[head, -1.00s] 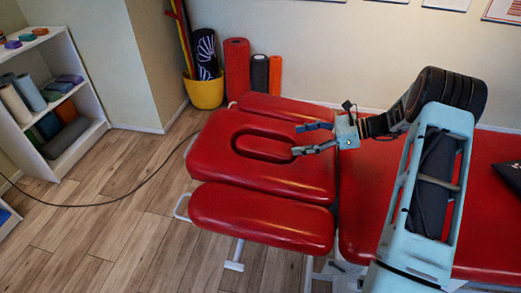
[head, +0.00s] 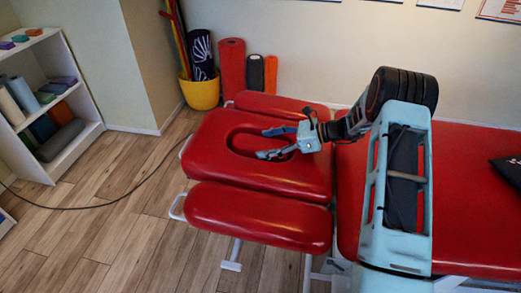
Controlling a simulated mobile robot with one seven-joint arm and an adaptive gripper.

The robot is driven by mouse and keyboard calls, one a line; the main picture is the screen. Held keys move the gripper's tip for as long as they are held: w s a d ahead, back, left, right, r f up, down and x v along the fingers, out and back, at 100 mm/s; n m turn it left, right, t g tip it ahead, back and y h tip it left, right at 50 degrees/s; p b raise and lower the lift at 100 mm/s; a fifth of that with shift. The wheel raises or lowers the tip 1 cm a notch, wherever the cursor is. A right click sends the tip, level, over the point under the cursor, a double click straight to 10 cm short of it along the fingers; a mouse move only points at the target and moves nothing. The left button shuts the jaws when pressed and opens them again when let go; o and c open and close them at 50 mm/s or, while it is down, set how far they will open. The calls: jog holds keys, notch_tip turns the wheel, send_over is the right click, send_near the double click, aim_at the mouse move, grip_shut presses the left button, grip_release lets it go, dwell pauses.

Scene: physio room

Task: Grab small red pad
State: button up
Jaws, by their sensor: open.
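The small red pad (head: 246,143) is oval and sits in the dark-edged opening of the red treatment table's head section (head: 210,150). My gripper (head: 262,143) is open, its two fingers pointing left and spread, one above the other in the picture. The fingers overlap the right part of the pad in the head view. I cannot tell whether they touch it. The fingers and gripper body hide the pad's right end.
Red side cushions (head: 260,217) flank the head section. The long red table top (head: 465,165) lies to the right, with a dark item (head: 508,172) on it. A yellow bucket (head: 200,93) and rolls stand by the wall. A shelf (head: 70,130) is at left.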

jog(key=c, duration=1)
